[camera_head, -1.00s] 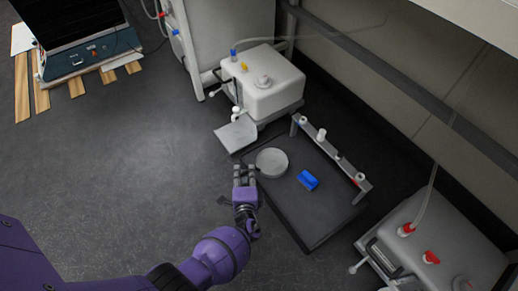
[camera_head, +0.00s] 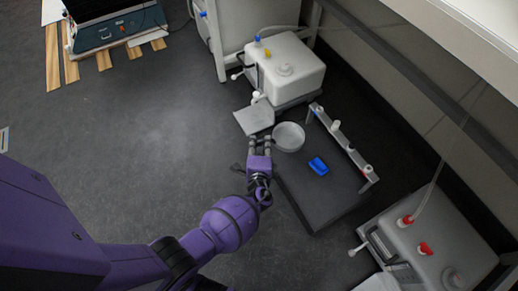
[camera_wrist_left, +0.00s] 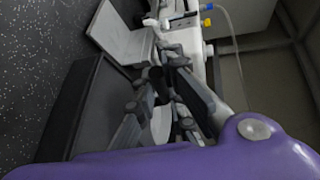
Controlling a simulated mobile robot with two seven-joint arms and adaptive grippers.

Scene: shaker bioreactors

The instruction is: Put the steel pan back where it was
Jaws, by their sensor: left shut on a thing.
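The round steel pan (camera_head: 289,137) is at the far left corner of the dark platform (camera_head: 318,205). I cannot tell whether it rests there or hangs just above it. My left gripper (camera_head: 260,147) is at the pan's left edge, shut on it. In the left wrist view the gripper's fingers (camera_wrist_left: 163,90) hide most of the pan, and only a pale curved piece (camera_wrist_left: 161,125) shows between them. My right gripper is not in view.
A white unit with a flat grey plate (camera_head: 254,120) stands behind. Another white unit (camera_head: 440,245) is at lower right. Open floor lies left.

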